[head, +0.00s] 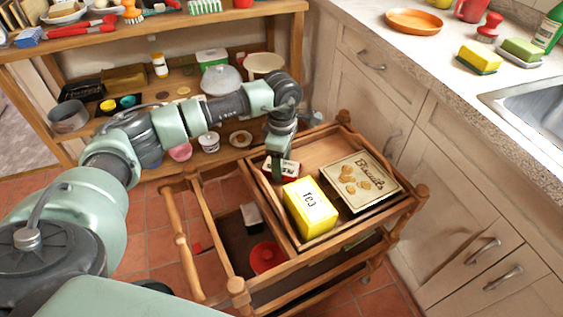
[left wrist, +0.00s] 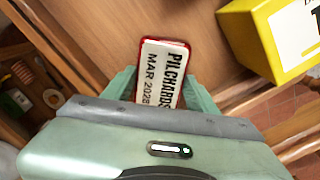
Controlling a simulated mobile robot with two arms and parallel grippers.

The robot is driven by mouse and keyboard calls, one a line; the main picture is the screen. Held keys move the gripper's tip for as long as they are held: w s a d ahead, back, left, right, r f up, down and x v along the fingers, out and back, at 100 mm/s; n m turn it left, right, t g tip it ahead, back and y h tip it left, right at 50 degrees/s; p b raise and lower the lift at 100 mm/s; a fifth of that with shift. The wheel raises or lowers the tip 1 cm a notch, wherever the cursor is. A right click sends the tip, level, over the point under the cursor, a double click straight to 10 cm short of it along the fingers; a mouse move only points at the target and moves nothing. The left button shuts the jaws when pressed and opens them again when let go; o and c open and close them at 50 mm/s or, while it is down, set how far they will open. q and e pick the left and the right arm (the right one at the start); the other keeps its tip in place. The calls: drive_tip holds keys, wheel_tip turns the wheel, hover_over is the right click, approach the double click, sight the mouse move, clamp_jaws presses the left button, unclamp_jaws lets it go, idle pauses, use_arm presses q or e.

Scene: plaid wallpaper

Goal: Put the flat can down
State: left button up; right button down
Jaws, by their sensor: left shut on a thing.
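The flat can (left wrist: 163,72) is a red tin with a white label reading PILCHARDS MAR 2028. In the left wrist view it sits between the two green fingers of my left gripper (left wrist: 160,92), which is shut on it. In the head view the can (head: 290,169) shows partly behind my left gripper (head: 278,174), over the back left part of the wooden tray (head: 318,150) on the trolley. I cannot tell whether the can touches the tray floor. My right gripper is not in view.
A yellow Tea box (head: 311,208) stands in the tray just in front of the can. A Biscuits box (head: 359,181) lies to its right. Bare tray floor shows behind these. A red round-lidded item (head: 266,257) and a small dark box (head: 251,216) are lower in the trolley.

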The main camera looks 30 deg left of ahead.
use_arm(q)
drive_tip(key=o, duration=1.5)
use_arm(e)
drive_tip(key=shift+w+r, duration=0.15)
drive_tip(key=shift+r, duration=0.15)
use_arm(q)
wheel_tip(320, 180, up, 12)
drive_tip(key=p, duration=0.1)
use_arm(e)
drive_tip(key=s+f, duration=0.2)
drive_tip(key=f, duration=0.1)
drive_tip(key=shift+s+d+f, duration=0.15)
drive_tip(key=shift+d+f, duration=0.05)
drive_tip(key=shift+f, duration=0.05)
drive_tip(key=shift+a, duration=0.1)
